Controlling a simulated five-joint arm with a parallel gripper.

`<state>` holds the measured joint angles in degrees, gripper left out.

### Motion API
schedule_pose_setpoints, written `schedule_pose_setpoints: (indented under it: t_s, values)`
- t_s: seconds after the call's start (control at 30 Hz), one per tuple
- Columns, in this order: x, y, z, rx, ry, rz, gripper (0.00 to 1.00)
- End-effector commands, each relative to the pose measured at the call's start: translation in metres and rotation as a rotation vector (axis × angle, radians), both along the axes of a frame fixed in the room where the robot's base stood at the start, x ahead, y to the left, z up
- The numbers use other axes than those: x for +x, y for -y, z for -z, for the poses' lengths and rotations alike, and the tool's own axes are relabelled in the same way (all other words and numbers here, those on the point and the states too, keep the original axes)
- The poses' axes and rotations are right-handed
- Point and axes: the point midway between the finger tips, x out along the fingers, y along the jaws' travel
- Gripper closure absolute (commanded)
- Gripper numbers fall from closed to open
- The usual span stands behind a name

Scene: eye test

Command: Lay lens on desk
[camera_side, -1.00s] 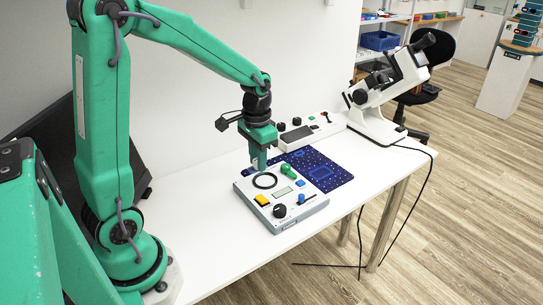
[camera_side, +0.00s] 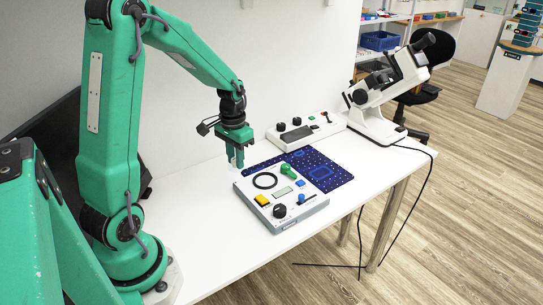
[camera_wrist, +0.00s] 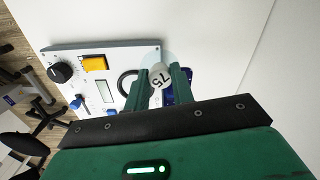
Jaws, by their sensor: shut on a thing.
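My gripper (camera_side: 237,163) is shut on a clear round lens (camera_wrist: 152,56), with a white tab marked "75" between the fingers in the wrist view. In the side view the lens (camera_side: 231,157) is a faint pale patch at the fingertips. My gripper points down over the white desk (camera_side: 195,215), near the wall and just beyond the far left edge of the control box. I cannot tell whether the lens touches the desk.
A light grey control box (camera_side: 277,219) carries an empty black ring (camera_side: 265,181), knobs and a yellow button. A dark blue patterned mat (camera_side: 335,178) lies behind it. A white panel (camera_side: 300,133) and a white optical instrument (camera_side: 377,125) stand further back. The desk left of the box is clear.

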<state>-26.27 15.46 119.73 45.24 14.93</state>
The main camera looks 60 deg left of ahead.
Motion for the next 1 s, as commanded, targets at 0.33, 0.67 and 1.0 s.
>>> schedule_pose_setpoints:
  t_s: [0.33, 0.67, 1.0]
  values:
    - [-0.003, -0.053, 0.032, -0.001, 0.000, -0.002, 0.98]
    - [-0.003, -0.064, 0.038, 0.001, 0.003, 0.001, 0.98]
    - [-0.004, -0.063, 0.066, -0.002, -0.001, 0.001, 0.98]
